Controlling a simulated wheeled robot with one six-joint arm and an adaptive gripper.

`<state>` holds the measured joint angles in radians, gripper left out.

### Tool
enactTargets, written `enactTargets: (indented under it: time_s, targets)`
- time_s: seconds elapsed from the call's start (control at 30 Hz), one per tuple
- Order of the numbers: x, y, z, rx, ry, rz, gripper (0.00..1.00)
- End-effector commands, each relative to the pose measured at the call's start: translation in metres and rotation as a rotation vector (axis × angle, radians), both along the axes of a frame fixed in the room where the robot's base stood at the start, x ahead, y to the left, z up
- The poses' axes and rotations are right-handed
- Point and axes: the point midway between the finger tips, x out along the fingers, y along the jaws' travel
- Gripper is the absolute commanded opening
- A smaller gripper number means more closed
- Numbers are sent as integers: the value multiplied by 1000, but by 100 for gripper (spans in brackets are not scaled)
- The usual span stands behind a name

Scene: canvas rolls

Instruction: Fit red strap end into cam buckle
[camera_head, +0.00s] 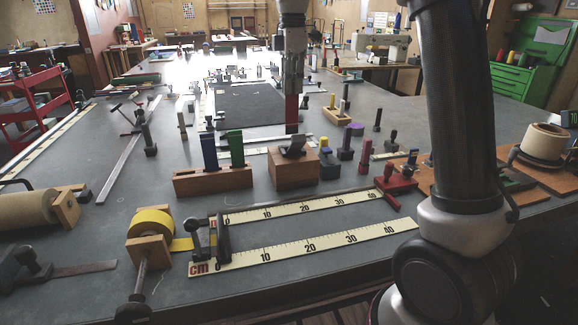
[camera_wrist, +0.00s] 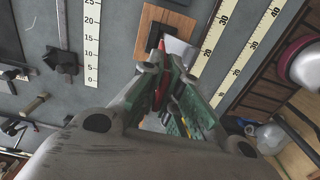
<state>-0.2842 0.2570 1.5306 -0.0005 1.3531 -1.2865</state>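My gripper (camera_head: 292,92) points down above the bench and is shut on the red strap end (camera_head: 291,112), which hangs upright below the fingers. In the wrist view the strap end (camera_wrist: 161,86) sits between the green finger pads (camera_wrist: 168,92), its tip reaching past them. The cam buckle (camera_head: 293,147) is a grey metal piece on top of a wooden block (camera_head: 293,173). In the head view the strap end appears above or behind the buckle; contact cannot be told. In the wrist view the buckle (camera_wrist: 181,48) is partly hidden by the fingers.
A wooden rack (camera_head: 200,184) with upright blue (camera_head: 209,151) and green (camera_head: 236,149) pieces stands left of the block. Rulers (camera_head: 310,249), a yellow tape roll (camera_head: 151,223) and a red clamp (camera_head: 394,180) lie nearer. Several small upright tools stand to the right.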

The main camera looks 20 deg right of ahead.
Motion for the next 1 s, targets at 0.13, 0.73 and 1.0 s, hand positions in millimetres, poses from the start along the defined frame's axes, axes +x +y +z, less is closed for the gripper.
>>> enactTargets:
  time_s: [0.13,0.73,1.0]
  targets:
    - [-1,0,-17,0,1,0,0]
    - [-2,0,-104,-1,3,0,0]
    - [-1,0,-119,0,-1,0,0]
